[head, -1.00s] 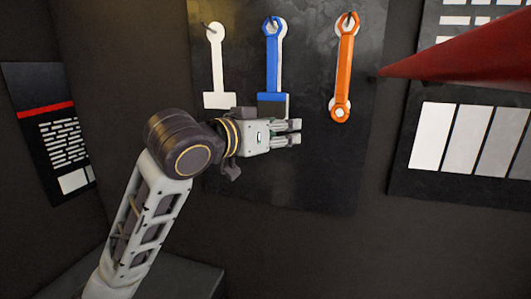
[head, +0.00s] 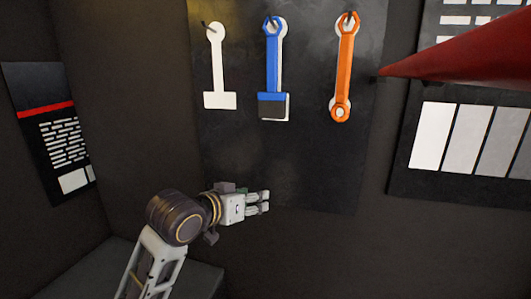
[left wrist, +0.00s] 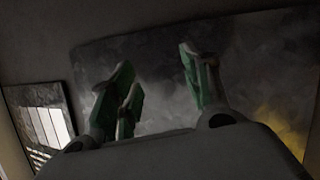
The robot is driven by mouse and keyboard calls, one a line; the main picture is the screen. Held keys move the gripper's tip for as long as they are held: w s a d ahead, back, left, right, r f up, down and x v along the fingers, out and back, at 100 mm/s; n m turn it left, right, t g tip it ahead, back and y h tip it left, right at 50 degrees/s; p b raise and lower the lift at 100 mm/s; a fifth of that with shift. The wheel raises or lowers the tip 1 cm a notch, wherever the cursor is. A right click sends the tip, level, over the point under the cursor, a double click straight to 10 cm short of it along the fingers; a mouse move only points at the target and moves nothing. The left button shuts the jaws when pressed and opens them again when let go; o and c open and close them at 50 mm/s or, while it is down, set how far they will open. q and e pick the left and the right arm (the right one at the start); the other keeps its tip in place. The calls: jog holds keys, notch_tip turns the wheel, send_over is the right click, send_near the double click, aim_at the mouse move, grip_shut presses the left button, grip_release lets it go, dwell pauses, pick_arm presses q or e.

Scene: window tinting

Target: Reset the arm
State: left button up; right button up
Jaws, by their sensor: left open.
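My left arm comes in from the lower left of the head view. Its gripper (head: 264,202) is in front of the lower part of the dark tool board, below the hanging tools. The left wrist view shows the fingers (left wrist: 160,85) spread apart with nothing between them. My right gripper is in neither view.
The dark board (head: 320,170) holds a blue tool (head: 273,60) and an orange wrench (head: 344,65). A white tool outline (head: 217,70) is at its left. A red pointed object (head: 470,60) juts in from the right, before a swatch panel (head: 400,185). A poster (head: 35,90) hangs at left.

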pick_arm(q)
jog(key=s+a+f+n+g+y, duration=0.15)
jog(key=a+f, duration=0.35)
jog(key=f, duration=0.7)
jog(key=s+a+f+g+y, duration=0.2)
jog(key=s+a+f, duration=0.3)
jog(key=s+f, duration=0.35)
jog(key=s+a+f+g+y, duration=0.2)
jog(key=s+a+f, duration=0.2)
jog(key=s+f, duration=0.4)
jog(key=s+a+f+g+y, duration=0.25)
jog(key=s+a+f, duration=0.3)
jog(key=f, duration=0.45)
jog(key=s+f+g, duration=0.1)
jog(key=s+f, duration=0.1)
jog(key=f, duration=1.5)
jog(key=s+f+g, duration=0.1)
jog(key=s+f, duration=0.1)
jog(key=f, duration=1.4)
jog(key=s+a+f, duration=0.3)
jog(key=s+f, duration=1.6)
jog(key=s, duration=0.2)
jog(key=shift+s+g+h, duration=0.3)
jog(key=shift+s+g, duration=0.1)
jog(key=shift+s+n, duration=0.1)
jog(key=shift+n, duration=0.15)
